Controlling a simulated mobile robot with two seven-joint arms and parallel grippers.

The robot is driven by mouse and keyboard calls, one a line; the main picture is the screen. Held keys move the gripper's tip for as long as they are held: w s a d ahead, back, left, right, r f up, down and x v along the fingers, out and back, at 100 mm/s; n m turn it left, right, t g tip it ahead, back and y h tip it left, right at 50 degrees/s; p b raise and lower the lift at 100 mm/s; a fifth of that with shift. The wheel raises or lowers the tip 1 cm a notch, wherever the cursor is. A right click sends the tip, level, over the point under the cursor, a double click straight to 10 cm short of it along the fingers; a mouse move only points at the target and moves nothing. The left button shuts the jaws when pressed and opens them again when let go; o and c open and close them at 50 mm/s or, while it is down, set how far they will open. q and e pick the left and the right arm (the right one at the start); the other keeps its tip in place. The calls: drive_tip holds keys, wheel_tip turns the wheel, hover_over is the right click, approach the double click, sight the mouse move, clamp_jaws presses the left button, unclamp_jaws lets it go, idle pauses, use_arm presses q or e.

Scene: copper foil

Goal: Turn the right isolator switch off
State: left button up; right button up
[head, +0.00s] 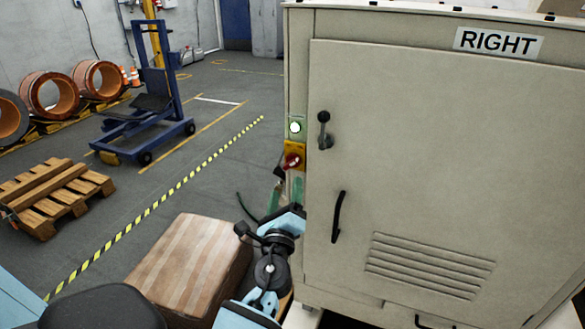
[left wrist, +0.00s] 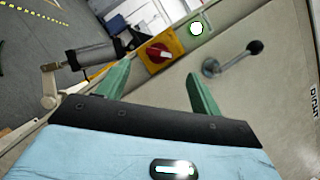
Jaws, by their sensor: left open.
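The right isolator switch (head: 292,160) is a red rotary knob on a yellow plate, on the narrow left side of the beige cabinet labelled RIGHT (head: 497,42). It also shows in the left wrist view (left wrist: 157,53), with a small white mark on the knob. My left gripper (head: 286,192) is just below the switch in the head view. In the left wrist view its two green fingers (left wrist: 158,76) are spread apart and empty, with the knob ahead between their tips. I see no contact with the knob. My right gripper is in neither view.
A lit lamp (head: 295,127) sits just above the switch. A black-knobbed lever (head: 324,130) and a door handle (head: 338,217) stick out from the cabinet door.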

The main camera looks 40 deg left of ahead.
sight(289, 166)
use_arm(q)
drive_tip(key=shift+p+x, duration=0.35)
drive_tip(key=shift+x, duration=3.5)
drive_tip(key=c, duration=1)
